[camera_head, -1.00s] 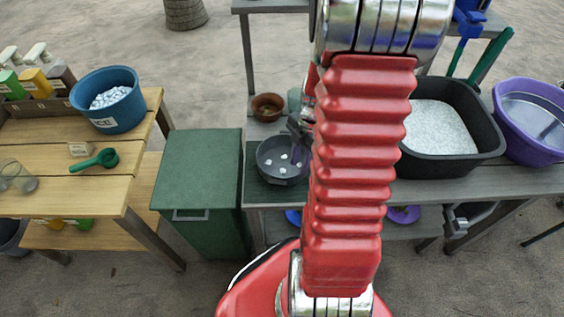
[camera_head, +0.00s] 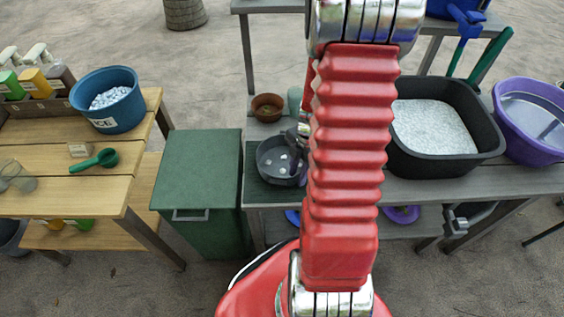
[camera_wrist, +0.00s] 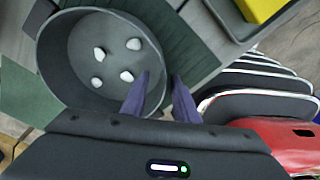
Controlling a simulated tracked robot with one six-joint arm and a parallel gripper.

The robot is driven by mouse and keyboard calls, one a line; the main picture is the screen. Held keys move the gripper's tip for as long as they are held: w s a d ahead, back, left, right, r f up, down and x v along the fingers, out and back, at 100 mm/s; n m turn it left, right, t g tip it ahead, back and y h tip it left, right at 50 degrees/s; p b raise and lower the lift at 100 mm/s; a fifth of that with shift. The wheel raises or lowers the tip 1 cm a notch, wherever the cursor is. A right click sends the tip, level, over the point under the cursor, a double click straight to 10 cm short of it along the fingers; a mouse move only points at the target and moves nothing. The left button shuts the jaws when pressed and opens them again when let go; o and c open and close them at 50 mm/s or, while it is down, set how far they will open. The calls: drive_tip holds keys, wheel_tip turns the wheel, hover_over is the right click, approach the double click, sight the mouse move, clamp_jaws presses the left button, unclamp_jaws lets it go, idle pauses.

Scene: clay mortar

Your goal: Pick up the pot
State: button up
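The dark grey round pot (camera_head: 265,163) stands on a green mat (camera_head: 258,191) on the grey bench, left of my red arm. Several small white lumps lie inside it. In the wrist view the pot (camera_wrist: 62,72) fills the upper left. My gripper (camera_wrist: 162,76) has two purple fingers, spread apart at the pot's right-hand rim. One finger shows over the pot's inside and the other outside, with the wall between them. I cannot tell whether they touch the wall. In the head view my arm partly hides the gripper and the pot's right side.
A brown bowl (camera_head: 267,107) and a pale green cup (camera_head: 295,98) sit behind the pot. A black tub (camera_head: 480,150) of white grains and a purple basin (camera_head: 531,147) stand right. A green bin (camera_head: 200,180) stands left, beside a wooden table (camera_head: 60,190).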

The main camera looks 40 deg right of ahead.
drive_tip(key=shift+c, duration=0.7)
clamp_jaws()
